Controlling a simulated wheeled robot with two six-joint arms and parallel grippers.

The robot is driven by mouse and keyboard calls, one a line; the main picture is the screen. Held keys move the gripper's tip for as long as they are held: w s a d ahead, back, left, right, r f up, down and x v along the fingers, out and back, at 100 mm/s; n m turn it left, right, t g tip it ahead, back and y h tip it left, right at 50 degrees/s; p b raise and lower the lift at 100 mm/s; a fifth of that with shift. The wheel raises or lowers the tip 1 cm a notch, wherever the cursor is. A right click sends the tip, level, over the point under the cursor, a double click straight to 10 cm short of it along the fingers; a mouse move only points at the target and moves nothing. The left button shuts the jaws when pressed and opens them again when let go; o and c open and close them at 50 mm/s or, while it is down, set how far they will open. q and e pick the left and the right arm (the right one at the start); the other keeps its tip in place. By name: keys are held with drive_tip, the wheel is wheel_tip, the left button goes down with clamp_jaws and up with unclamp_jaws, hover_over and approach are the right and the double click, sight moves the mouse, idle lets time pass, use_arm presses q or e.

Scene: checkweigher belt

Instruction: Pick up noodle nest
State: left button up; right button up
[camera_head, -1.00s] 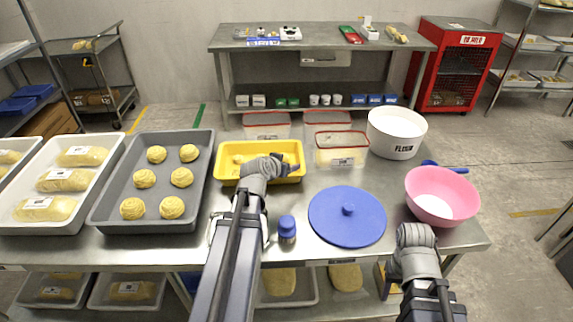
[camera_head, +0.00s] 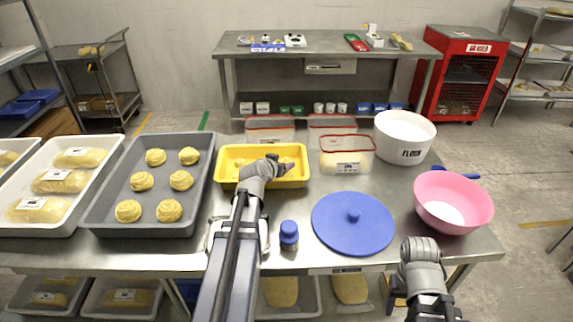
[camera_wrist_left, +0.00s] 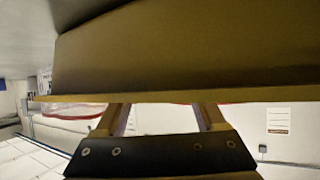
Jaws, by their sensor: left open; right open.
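Several round yellow noodle nests (camera_head: 142,181) sit in two columns in the grey tray (camera_head: 101,218) at the left of the table. The yellow tray (camera_head: 226,183) in the middle holds yellow pieces (camera_head: 287,160), partly hidden by my left gripper (camera_head: 284,166). That gripper is over the yellow tray, open. In the left wrist view, its two fingers (camera_wrist_left: 163,117) are apart, their tips hidden behind a large dark yellow surface (camera_wrist_left: 190,55) that fills the upper picture. My right gripper (camera_head: 421,243) is by the table's front edge, right of the blue lid, with nothing visible in it.
A blue-capped bottle (camera_head: 289,236), a blue round lid (camera_head: 353,222) and a pink bowl (camera_head: 452,203) stand along the front. Lidded clear containers (camera_head: 346,156) and a white flour tub (camera_head: 404,136) stand behind. A white tray (camera_head: 98,178) is at the left.

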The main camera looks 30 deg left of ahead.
sight(285, 162)
use_arm(q)
drive_tip(key=b+x, duration=0.2)
drive_tip(key=x, duration=0.2)
drive_tip(key=shift+w+f, duration=0.25)
drive_tip(key=shift+f, duration=0.05)
drive_tip(key=shift+r, duration=0.1)
drive_tip(key=shift+c, duration=0.5)
drive_tip(key=c, duration=1)
